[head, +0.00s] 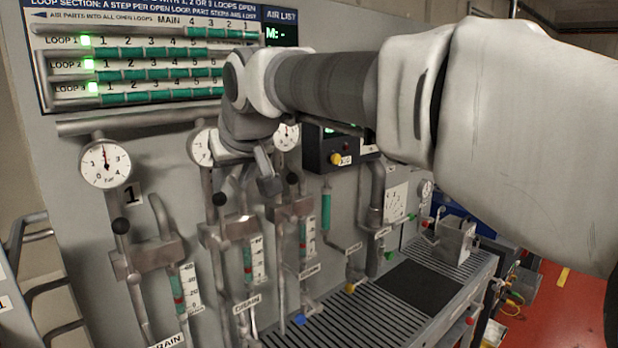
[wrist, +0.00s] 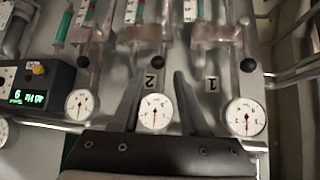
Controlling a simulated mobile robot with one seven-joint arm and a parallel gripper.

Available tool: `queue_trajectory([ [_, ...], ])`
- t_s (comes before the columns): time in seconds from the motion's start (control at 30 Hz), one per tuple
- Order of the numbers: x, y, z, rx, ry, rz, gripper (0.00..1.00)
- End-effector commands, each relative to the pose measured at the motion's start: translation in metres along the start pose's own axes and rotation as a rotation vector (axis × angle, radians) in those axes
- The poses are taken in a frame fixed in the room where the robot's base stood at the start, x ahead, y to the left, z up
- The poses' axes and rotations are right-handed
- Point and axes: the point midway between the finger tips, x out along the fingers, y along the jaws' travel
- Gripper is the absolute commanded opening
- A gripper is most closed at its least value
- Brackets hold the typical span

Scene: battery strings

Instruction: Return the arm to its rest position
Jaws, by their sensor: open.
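My arm reaches in from the right of the head view. My gripper (head: 268,178) is in front of the panel, by the second and third gauges. In the wrist view, my gripper (wrist: 157,88) has its two dark fingers apart with nothing held between them. The middle round gauge (wrist: 156,112) and the label 2 (wrist: 151,79) show between the fingers, beyond them. I cannot tell whether the fingertips touch the pipework. My arm hides part of the panel's upper middle.
The left gauge (head: 105,162) and its valve block (head: 146,254) stand left of my gripper. A dark box with a yellow knob (head: 336,158) is to its right. A slatted bench (head: 375,312) lies below. Red floor (head: 560,300) is open at far right.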

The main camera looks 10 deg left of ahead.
Motion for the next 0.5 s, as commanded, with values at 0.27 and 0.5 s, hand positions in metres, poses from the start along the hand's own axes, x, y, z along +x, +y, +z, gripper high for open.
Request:
queue_trajectory([
  [0.27,-0.001,0.002,0.002,0.001,-0.002,0.005,0.43],
  [0.5,-0.031,0.055,0.062,0.057,-0.064,0.123,0.43],
])
